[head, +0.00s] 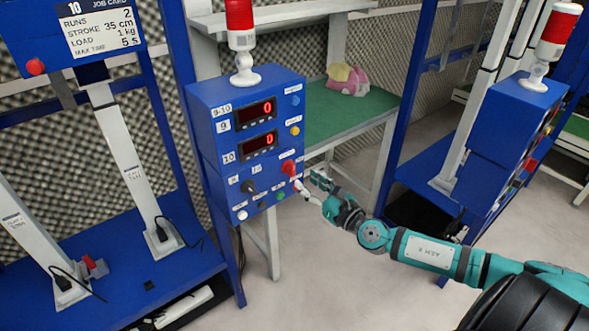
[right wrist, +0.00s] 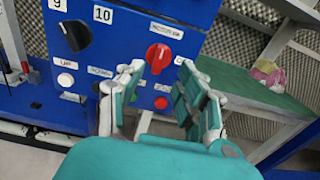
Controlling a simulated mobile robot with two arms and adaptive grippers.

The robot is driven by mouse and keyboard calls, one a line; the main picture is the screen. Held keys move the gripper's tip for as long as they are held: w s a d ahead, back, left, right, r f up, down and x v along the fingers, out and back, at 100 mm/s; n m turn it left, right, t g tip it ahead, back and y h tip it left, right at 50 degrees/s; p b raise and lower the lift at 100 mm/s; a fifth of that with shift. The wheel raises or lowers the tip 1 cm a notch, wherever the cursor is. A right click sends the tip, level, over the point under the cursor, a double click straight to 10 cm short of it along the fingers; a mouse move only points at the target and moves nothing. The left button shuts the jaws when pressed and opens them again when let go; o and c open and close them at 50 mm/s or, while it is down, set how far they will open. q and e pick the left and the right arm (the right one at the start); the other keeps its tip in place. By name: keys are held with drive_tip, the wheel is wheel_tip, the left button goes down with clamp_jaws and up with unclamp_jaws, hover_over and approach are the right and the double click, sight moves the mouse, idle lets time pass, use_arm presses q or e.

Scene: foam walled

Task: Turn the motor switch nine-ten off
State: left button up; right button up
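A blue control box (head: 221,150) marked 9-10 stands at centre in the head view, with two red displays each reading 0. On its lower right is a red rotary knob (head: 289,168), also large in the right wrist view (right wrist: 158,57); the small label above it is too blurred to read surely. My right gripper (head: 308,184) is just in front of the box, near the red knob. In the right wrist view its fingers (right wrist: 160,78) are spread and empty, with the knob beyond the gap. My left gripper is out of view.
A black knob (head: 248,186) sits left of the red one, with small buttons below. A red and white lamp (head: 241,40) stands on the box. A green-topped bench (head: 340,115) with a pink and yellow object is behind. A second blue box (head: 505,115) stands right.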

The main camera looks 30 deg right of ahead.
sight(294, 170)
drive_tip(key=w, duration=0.6)
drive_tip(key=shift+w+a, duration=0.2)
drive_tip(key=shift+a, duration=0.1)
drive_tip(key=shift+c, duration=0.4)
clamp_jaws()
